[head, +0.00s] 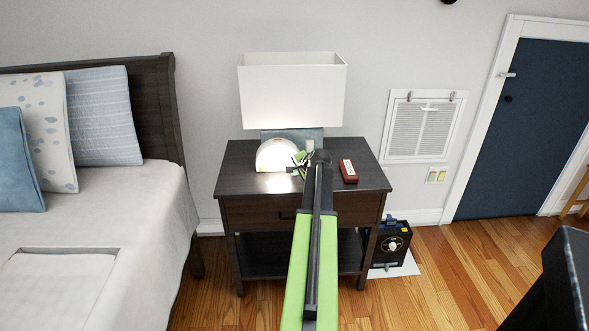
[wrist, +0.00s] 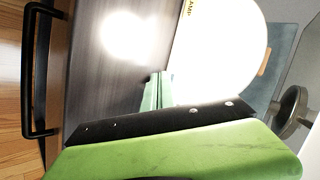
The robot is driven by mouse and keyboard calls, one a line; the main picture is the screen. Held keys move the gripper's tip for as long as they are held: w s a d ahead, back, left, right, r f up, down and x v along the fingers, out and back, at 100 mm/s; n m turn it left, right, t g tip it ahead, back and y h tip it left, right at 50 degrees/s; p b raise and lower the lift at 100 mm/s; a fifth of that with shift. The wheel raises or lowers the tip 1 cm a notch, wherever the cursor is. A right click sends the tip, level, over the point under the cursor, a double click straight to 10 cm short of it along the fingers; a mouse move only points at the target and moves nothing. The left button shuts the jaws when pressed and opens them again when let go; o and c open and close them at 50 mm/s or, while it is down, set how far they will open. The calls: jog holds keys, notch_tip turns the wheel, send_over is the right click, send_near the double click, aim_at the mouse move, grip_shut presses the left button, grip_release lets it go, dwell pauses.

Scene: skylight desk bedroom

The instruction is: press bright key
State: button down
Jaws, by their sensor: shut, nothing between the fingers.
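A glowing white round-topped light (head: 272,155) stands on the nightstand, just left of my gripper. In the wrist view its bright white face (wrist: 215,50) fills the upper middle, with a small dark-on-yellow label partly reading "AMP" at its left edge. I cannot make out a separate bright key. My gripper (head: 299,158) is shut and empty over the nightstand top, close to the light's right side. In the wrist view the gripper's green fingers (wrist: 158,88) point up near the light's lower left edge; I cannot tell whether they touch it. My arm hides part of the nightstand.
The dark nightstand (head: 235,180) also carries a lamp with a white shade (head: 292,90) and a red box (head: 348,171). A blue-grey panel (wrist: 284,45) stands behind the light. A bed (head: 110,210) is at left; a black box (head: 392,245) sits on the floor at right.

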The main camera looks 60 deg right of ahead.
jog(key=shift+s+a, duration=0.15)
jog(key=shift+a, duration=0.05)
jog(key=shift+s+a, duration=0.6)
jog(key=shift+a, duration=0.2)
jog(key=shift+s+a, duration=0.55)
jog(key=shift+a, duration=0.3)
jog(key=shift+s+a, duration=0.6)
jog(key=shift+a, duration=0.2)
jog(key=shift+s, duration=0.1)
